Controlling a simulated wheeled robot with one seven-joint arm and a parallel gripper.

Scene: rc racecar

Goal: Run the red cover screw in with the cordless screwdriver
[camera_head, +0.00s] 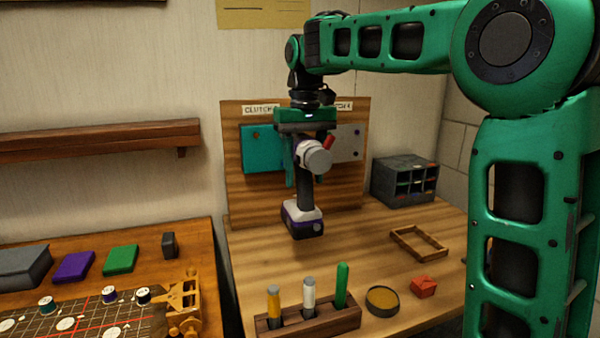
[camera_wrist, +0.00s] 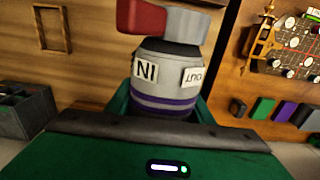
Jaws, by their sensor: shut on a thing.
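My gripper (camera_head: 305,172) points down and is shut on the cordless screwdriver (camera_head: 303,220), held in front of the upright wooden board. The screwdriver has a grey body, a dark handle and a grey and purple base, which hangs above the table. In the wrist view its body (camera_wrist: 165,82) shows IN and OUT labels and a red and grey piece at the end. A teal panel (camera_head: 257,150) and a grey panel (camera_head: 350,143) are on the board, partly hidden by my gripper and the tool. I cannot make out the red cover screw with certainty.
On the table are a wooden rack (camera_head: 312,322) with three handled tools, a round dish (camera_head: 382,301), a red block (camera_head: 423,287), a wooden frame (camera_head: 419,244) and a grey compartment bin (camera_head: 404,180). A board with discs (camera_head: 75,318) lies left.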

